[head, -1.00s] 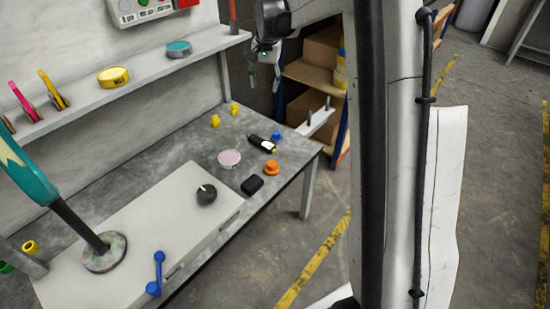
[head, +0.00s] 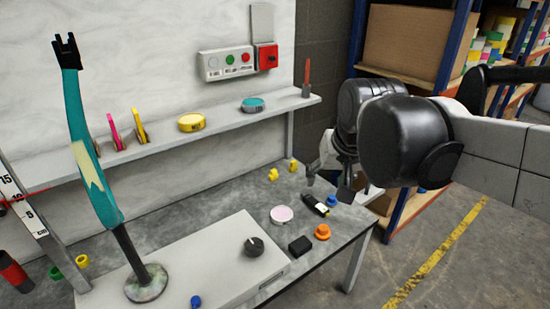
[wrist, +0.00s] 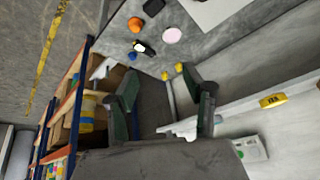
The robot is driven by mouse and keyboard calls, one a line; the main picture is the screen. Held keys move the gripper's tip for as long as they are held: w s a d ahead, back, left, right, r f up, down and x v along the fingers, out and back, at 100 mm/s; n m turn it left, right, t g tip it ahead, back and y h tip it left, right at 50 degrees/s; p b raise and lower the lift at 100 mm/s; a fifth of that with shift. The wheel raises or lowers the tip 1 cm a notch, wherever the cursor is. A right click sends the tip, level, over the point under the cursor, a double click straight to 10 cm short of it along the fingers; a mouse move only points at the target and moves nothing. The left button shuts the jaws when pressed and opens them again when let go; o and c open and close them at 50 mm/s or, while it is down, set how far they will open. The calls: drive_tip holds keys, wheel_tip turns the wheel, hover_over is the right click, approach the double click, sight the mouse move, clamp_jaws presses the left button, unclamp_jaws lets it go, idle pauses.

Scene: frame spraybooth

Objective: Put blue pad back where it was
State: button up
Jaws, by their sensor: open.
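The yellow pad also shows in the wrist view (wrist: 273,100). I cannot make out the blue pad in the wrist view; my right finger may hide it.
The bench holds a pale pink disc (head: 282,215), an orange knob (head: 322,232), a black block (head: 300,245) and a black bottle (head: 315,205). A teal-handled tool (head: 92,175) stands at left. A red-handled tool (head: 306,76) stands at the shelf end. Racks stand behind my arm.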

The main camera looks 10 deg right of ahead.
drive_tip(key=s+a+f+n+t, duration=0.1)
drive_tip(key=s+f, duration=0.3)
drive_tip(key=s, duration=0.6)
drive_tip(key=shift+a+f+n+t, duration=0.3)
drive_tip(key=shift+a+n+t, duration=0.1)
drive_tip(key=shift+a+n, duration=0.35)
wheel_tip(320, 180, up, 4)
drive_tip(key=p, duration=0.4)
